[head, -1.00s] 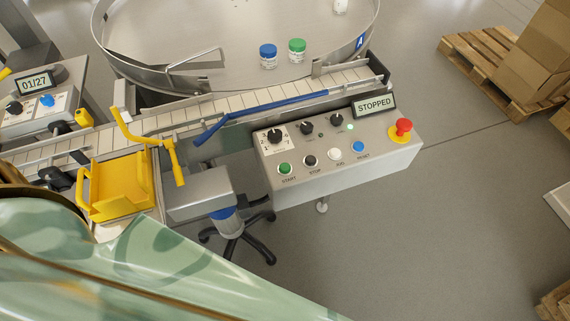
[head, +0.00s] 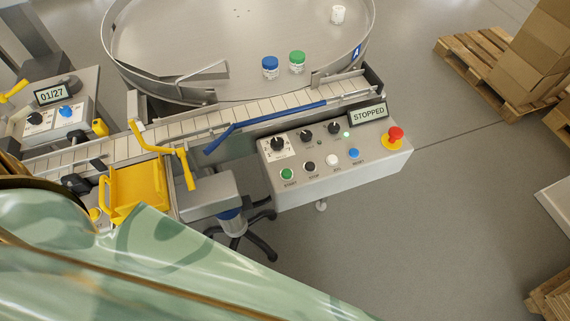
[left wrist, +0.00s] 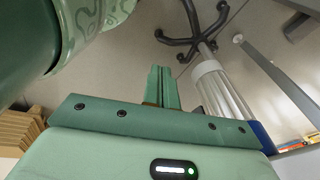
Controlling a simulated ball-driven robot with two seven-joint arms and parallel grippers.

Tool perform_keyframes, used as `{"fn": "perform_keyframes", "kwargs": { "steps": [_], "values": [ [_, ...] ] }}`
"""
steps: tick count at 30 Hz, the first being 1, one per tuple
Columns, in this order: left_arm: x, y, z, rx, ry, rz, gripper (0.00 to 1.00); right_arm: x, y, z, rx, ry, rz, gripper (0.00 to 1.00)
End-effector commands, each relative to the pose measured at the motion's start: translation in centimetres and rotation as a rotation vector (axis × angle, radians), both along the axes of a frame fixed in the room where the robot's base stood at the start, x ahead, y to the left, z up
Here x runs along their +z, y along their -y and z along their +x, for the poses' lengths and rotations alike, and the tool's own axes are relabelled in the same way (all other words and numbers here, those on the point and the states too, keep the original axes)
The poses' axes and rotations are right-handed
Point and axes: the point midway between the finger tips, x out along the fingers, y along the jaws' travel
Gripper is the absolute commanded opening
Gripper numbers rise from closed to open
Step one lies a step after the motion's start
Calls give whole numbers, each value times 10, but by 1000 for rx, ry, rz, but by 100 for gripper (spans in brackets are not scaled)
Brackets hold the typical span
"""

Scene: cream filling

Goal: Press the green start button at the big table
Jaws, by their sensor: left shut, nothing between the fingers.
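The green start button (head: 287,174) is at the front left of the grey control panel (head: 340,174) beside the big round table (head: 240,75). The panel's display (head: 368,114) reads STOPPED. In the left wrist view my left gripper (left wrist: 162,72) is shut and empty. It points over the floor towards the stool's black base, and the start button does not show in that view. In the head view a green arm of mine covers the lower left, and neither gripper shows there.
Black, white and blue buttons and a red emergency knob (head: 395,136) share the panel. A slatted conveyor (head: 190,126) runs behind it. Floor at the right is clear up to the pallet (head: 490,75).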

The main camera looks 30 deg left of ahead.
Motion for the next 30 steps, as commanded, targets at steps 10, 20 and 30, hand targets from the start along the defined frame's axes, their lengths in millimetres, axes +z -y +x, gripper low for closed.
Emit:
{"fn": "perform_keyframes", "kwargs": {
  "steps": [10, 20, 30],
  "values": [
    [162, -7, 83, -86, 141, 112, 0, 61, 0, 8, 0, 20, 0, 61],
    [320, -14, 129, -134, 268, 201, 0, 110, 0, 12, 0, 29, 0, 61],
    [441, 70, 180, -333, 423, -72, 0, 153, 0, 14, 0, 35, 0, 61]
  ]
}}
